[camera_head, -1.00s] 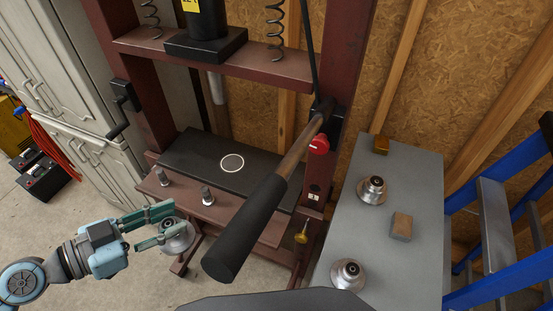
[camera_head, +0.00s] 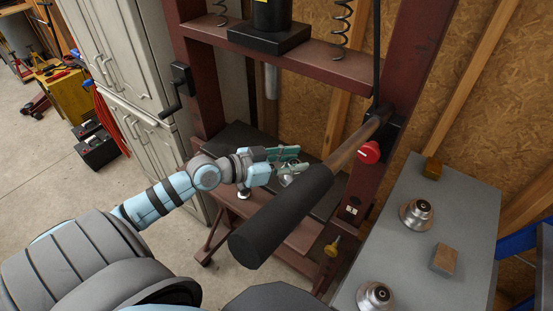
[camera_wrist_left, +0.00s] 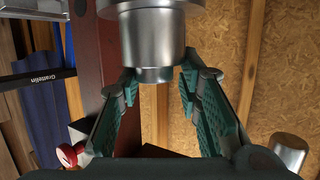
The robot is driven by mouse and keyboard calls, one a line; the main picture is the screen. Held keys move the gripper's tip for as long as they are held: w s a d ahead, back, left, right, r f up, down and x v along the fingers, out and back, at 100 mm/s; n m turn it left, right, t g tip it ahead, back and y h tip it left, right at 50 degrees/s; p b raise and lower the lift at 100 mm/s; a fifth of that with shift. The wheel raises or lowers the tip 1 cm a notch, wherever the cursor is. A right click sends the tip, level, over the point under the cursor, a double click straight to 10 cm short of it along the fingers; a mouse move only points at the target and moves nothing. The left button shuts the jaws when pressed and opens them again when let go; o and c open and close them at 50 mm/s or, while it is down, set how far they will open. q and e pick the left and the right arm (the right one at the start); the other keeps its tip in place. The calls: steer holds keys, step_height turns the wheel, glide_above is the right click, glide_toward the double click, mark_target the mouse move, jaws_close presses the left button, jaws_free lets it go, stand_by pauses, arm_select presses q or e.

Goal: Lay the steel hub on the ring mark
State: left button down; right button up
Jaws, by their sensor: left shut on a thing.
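My left gripper (camera_head: 290,160) reaches in over the black bed plate (camera_head: 238,138) of the maroon press. Its green fingers are shut on a steel hub (camera_head: 290,180), which is partly hidden by the fingers and the black press handle. In the left wrist view the shiny hub (camera_wrist_left: 153,45) fills the top, between the two green fingers (camera_wrist_left: 160,95). The ring mark on the plate is hidden behind the gripper, hub and handle. I cannot tell whether the hub touches the plate. My right gripper is not in view.
The thick black press handle (camera_head: 282,215) slants across in front of the bed, close to the gripper. The press crossbeam (camera_head: 290,62) is above. A grey bench (camera_head: 400,255) at right holds two more steel hubs (camera_head: 417,214) (camera_head: 375,297) and small blocks (camera_head: 445,258).

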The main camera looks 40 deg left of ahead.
arm_select(q)
steer(key=w+a+f+n+t+y+b, duration=0.15)
steer(key=w+a+n+y+b, duration=0.25)
steer(key=w+a+n+y, duration=0.75)
steer(key=shift+m+g+y, duration=0.25)
steer(key=shift+m+g, duration=0.2)
steer(key=shift+m, duration=0.5)
steer(key=a+f, duration=0.1)
steer(key=f, duration=0.2)
steer(key=s+f+b, duration=0.1)
steer(key=f, duration=0.2)
steer(key=a+f+b, duration=0.1)
steer(key=f, duration=0.3)
steer(key=shift+s+a, duration=0.3)
steer(key=shift+s, duration=0.1)
steer(key=c, duration=1.2)
jaws_free()
steer(key=shift+o, duration=0.2)
steer(key=p+v, duration=0.2)
steer(key=v, duration=1)
